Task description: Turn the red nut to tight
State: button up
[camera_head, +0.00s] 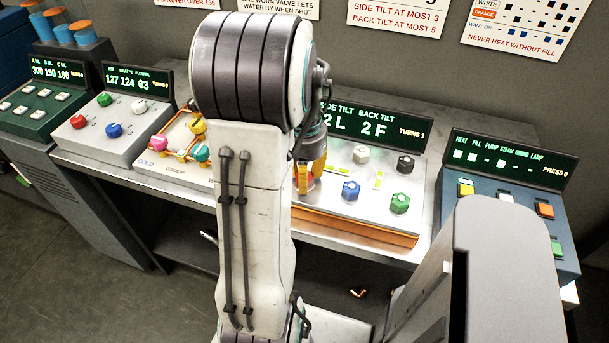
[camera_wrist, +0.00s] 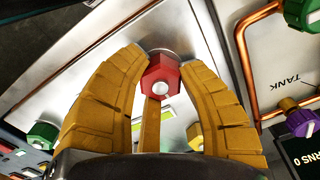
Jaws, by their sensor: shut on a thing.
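The red nut (camera_wrist: 161,76), six-sided with a pale round centre, sits between the yellow fingers of my gripper (camera_wrist: 162,60) in the wrist view. The fingers are closed in around its sides. In the head view my gripper (camera_head: 310,172) reaches down at the left part of the tilt panel (camera_head: 325,210), and a little of the red nut shows between the fingers; my arm hides the rest. The tilt display (camera_head: 375,125) reads side tilt 2L, back tilt 2F, turns 1.
White (camera_head: 361,154), black (camera_head: 405,164), blue (camera_head: 350,190) and green (camera_head: 400,203) nuts stand on the same panel. A pipe panel (camera_head: 170,155) with coloured valves is at left. A button panel (camera_head: 515,215) is at right.

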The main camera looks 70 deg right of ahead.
jog(key=shift+a+f, duration=0.15)
jog(key=shift+a, duration=0.05)
jog(key=o, duration=1.2)
jog(key=shift+d, duration=0.1)
jog(key=shift+d+r, duration=0.1)
jog(key=shift+r, duration=0.5)
notch_tip(320, 180, up, 11)
dwell(0.3)
